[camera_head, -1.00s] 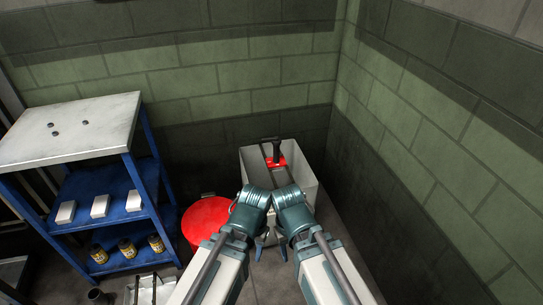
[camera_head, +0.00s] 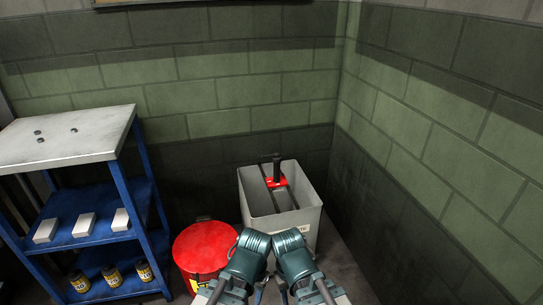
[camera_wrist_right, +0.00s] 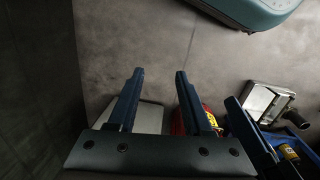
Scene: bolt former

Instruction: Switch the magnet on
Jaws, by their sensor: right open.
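A red block with a black upright handle (camera_head: 276,172), which looks like the magnet, sits inside the grey bin (camera_head: 308,215) in the corner. A grey bar runs beneath it; whether it is switched on cannot be told. My right gripper (camera_wrist_right: 157,97) is open and empty in the right wrist view, its two fingers well apart, pointing at the floor. In the head view both wrists stand side by side in front of the bin, apart from the magnet, and hide most of the fingers. A dark finger at the right of the wrist view may be my left gripper (camera_wrist_right: 245,125).
A red round-lidded drum (camera_head: 205,247) stands left of the bin. A blue shelf unit (camera_head: 130,205) with a pale top holds white blocks (camera_head: 84,225) and yellow-labelled cans (camera_head: 112,275). Brick walls close in behind and to the right of the bin.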

